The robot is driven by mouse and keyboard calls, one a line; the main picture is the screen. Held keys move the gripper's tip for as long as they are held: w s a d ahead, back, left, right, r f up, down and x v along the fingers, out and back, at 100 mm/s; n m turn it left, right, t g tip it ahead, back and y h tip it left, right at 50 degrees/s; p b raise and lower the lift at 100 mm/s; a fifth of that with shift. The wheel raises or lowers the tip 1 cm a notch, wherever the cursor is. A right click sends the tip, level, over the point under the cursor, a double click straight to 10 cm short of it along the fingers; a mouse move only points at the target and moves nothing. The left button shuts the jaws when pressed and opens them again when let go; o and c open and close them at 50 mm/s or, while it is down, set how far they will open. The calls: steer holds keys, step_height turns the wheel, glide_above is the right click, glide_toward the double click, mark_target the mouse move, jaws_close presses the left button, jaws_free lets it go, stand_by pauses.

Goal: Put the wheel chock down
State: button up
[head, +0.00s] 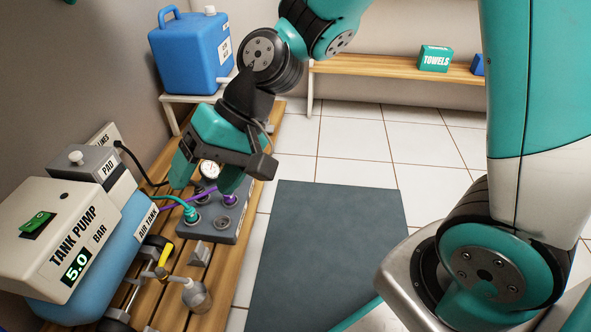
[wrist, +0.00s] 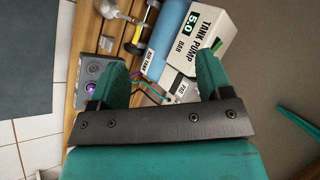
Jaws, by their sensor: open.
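A small grey wedge, which looks like the wheel chock (head: 199,257), rests on the slatted wooden bench (head: 258,196) in the head view. It lies right of the tank's wheels and in front of the grey port block. It also shows small in the wrist view (wrist: 107,43). My gripper (head: 207,177) is open above the back of the port block, apart from the chock. In the wrist view the two teal fingers (wrist: 162,68) are spread with nothing held between them. The view of the chock's underside is hidden.
The tank pump (head: 68,240) and blue air tank (head: 125,245) fill the bench's left. The grey port block (head: 222,236) carries a gauge and hoses. A small bottle (head: 196,298) stands near the chock. A blue jug (head: 190,55) stands behind. A dark mat (head: 325,250) covers open floor.

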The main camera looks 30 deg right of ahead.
steer(key=s+d+r+n+h, duration=0.2)
steer(key=s+d+r+n, duration=0.1)
steer(key=s+d, duration=0.1)
steer(key=s+d+r+n+h, duration=0.2)
steer(key=s+d+r, duration=0.1)
steer(key=s, duration=0.4)
steer(key=shift+s+d+n, duration=0.2)
steer(key=shift+d+n, duration=0.2)
steer(key=shift+d, duration=0.05)
